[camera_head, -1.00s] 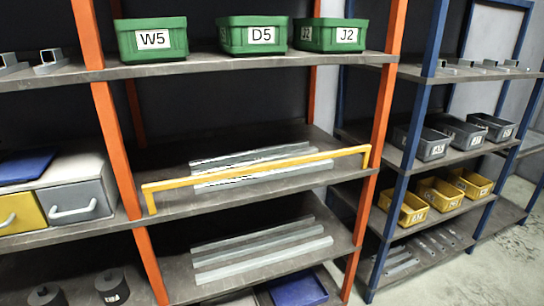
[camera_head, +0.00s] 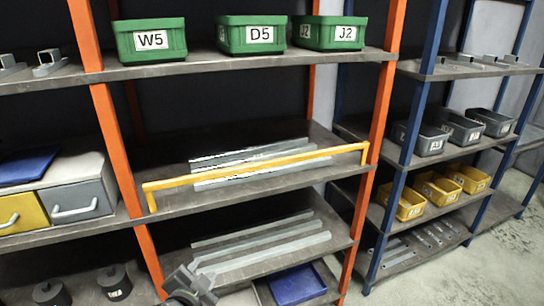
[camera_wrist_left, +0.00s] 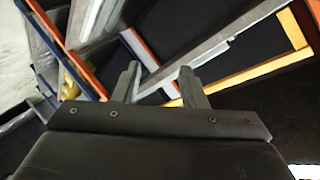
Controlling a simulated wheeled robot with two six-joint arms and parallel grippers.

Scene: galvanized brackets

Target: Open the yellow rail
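The yellow rail (camera_head: 255,168) runs across the front of the middle shelf between the two orange posts, raised on short bent ends. Grey metal bars (camera_head: 235,157) lie on the shelf behind it. My left gripper (camera_head: 197,275) is at the bottom of the head view, below and in front of the rail, apart from it. In the left wrist view its two fingers (camera_wrist_left: 160,73) stand apart with nothing between them. The yellow rail (camera_wrist_left: 255,73) also shows there, beyond the fingers and to the right. My right gripper is in neither view.
The lower shelf (camera_head: 325,258) holds long grey bars behind my left gripper. Green bins (camera_head: 150,40) stand on the shelf above. A grey drawer (camera_head: 78,200) and a yellow one are at the left. Blue-post shelving with grey and yellow bins (camera_head: 405,204) is at the right.

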